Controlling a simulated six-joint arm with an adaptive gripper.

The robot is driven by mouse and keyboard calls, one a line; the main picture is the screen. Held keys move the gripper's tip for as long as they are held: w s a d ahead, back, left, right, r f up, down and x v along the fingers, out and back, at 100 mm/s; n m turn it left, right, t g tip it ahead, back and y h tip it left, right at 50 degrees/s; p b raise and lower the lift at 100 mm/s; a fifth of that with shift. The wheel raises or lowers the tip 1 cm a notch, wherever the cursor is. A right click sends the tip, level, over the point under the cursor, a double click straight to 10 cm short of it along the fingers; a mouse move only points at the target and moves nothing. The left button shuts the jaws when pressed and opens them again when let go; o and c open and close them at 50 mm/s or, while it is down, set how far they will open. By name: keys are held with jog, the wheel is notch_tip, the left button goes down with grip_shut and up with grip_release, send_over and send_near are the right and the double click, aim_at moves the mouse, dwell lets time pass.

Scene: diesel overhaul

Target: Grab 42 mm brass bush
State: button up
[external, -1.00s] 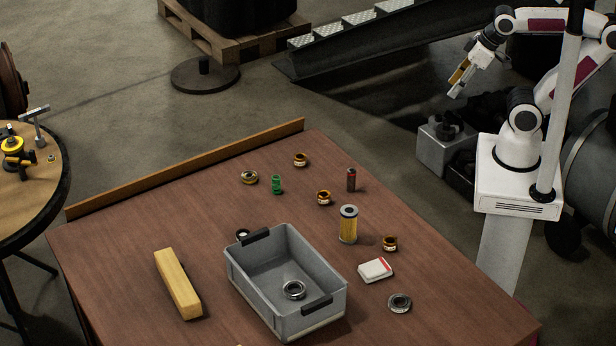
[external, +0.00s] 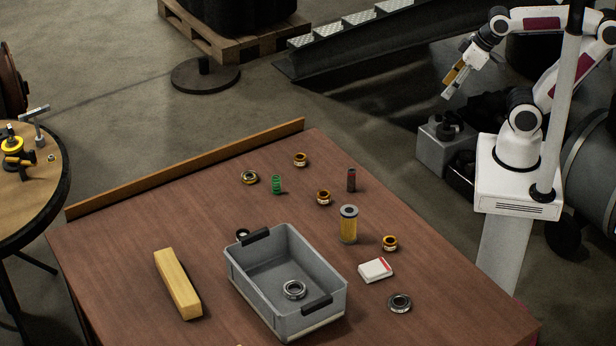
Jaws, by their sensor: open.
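Several small brass-coloured rings lie on the brown table: one at the back (external: 301,160), one near the middle (external: 323,198) and one at the right (external: 390,243). Each has a pale band that looks like a label, too small to read, so I cannot tell which is the 42 mm bush. A further yellow and dark ring (external: 249,177) lies at the back left. My gripper (external: 451,88) is open and empty, raised beyond the table's right edge, well away from all the rings.
A grey bin (external: 247,291) with a steel ring (external: 294,290) inside stands at the front. Around it are a yellow block (external: 178,284), filter (external: 348,225), white box (external: 376,270), bearing (external: 399,302), green spring (external: 277,185) and dark cylinder (external: 351,180). A wooden rail (external: 190,168) edges the back.

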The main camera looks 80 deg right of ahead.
jog(key=w+a+f+t, duration=0.1)
jog(key=w+a+f, duration=0.25)
jog(key=w, duration=0.35)
jog(key=w+a+f+t+y, duration=0.1)
jog(key=w+a+f, duration=0.1)
jog(key=w+f, duration=0.35)
jog(key=w+a+f+t, duration=0.1)
jog(key=w+a+f, duration=0.1)
jog(key=w, duration=0.6)
jog(key=w+a+f+m+t, duration=0.1)
jog(key=w+a+f, duration=0.3)
jog(key=f, duration=0.5)
jog(key=n+t+h, duration=0.1)
jog(key=t, duration=0.2)
send_near(327, 194)
jog(key=shift+s+a+r, duration=0.15)
jog(key=shift+s+r, duration=0.05)
jog(key=shift+s, duration=0.25)
jog(key=shift+w, duration=0.1)
jog(key=shift+x, duration=2.9)
jog(key=shift+w, duration=0.1)
jog(key=shift+x, duration=2.9)
